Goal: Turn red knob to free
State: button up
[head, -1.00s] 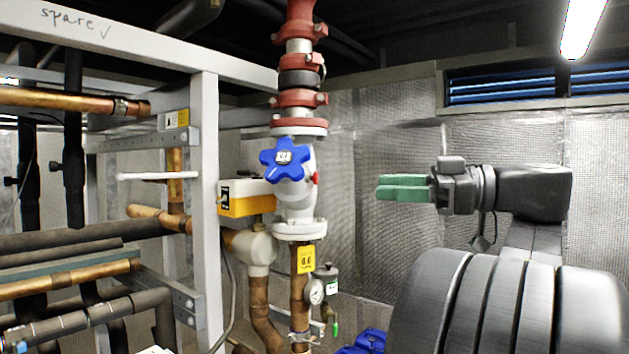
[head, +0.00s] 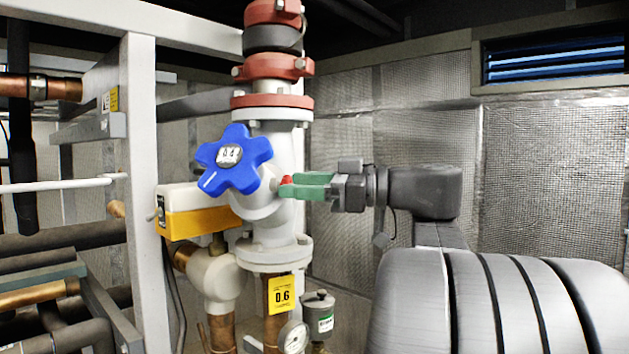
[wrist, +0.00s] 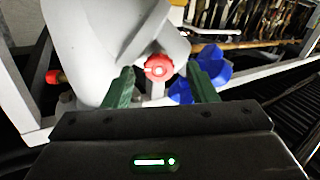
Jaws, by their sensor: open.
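The red knob (wrist: 159,68) is a small round cap on the side of the white valve body (wrist: 88,40). In the head view the red knob (head: 286,181) shows only in part, beside the green fingertips. My gripper (head: 300,186) reaches in from the right at the knob's height. In the wrist view the two green fingers of my gripper (wrist: 162,86) stand apart, with the red knob between them and a little beyond the tips. I cannot tell whether a finger touches it. No marking for free is legible.
A blue star handwheel (head: 235,160) sits on the front of the valve, just left of the knob. A yellow and white box (head: 190,212) is at lower left. A white frame post (head: 142,180) stands further left.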

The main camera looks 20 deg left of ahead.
jog(key=shift+a, duration=0.3)
jog(key=c, duration=1)
